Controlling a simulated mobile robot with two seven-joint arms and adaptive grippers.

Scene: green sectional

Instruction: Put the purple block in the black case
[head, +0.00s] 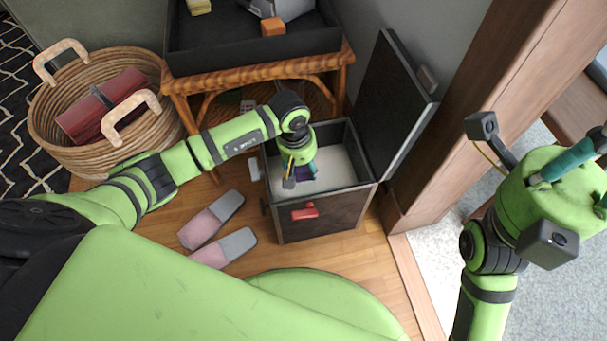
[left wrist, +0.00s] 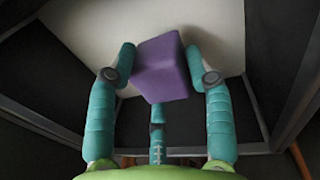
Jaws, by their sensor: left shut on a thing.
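The black case (head: 328,214) stands open on the wooden floor, its lid (head: 394,105) raised at the right; its inside bottom is pale. My left gripper (head: 303,172) reaches down into the case opening. In the left wrist view, the left gripper (left wrist: 160,85) is shut on the purple block (left wrist: 163,66), with teal fingers on both sides of it. The pale case bottom (left wrist: 80,25) shows behind the block. I cannot tell how far the block is above the bottom. In the head view the block is mostly hidden by the gripper. My right gripper (head: 580,160) is raised at the right edge, only partly in view.
A wicker basket (head: 100,155) holding a red item stands at the left. A wooden table (head: 255,72) with a dark tray is behind the case. Pink-grey slippers (head: 212,219) lie on the floor left of the case. A wooden door frame (head: 460,110) rises at the right.

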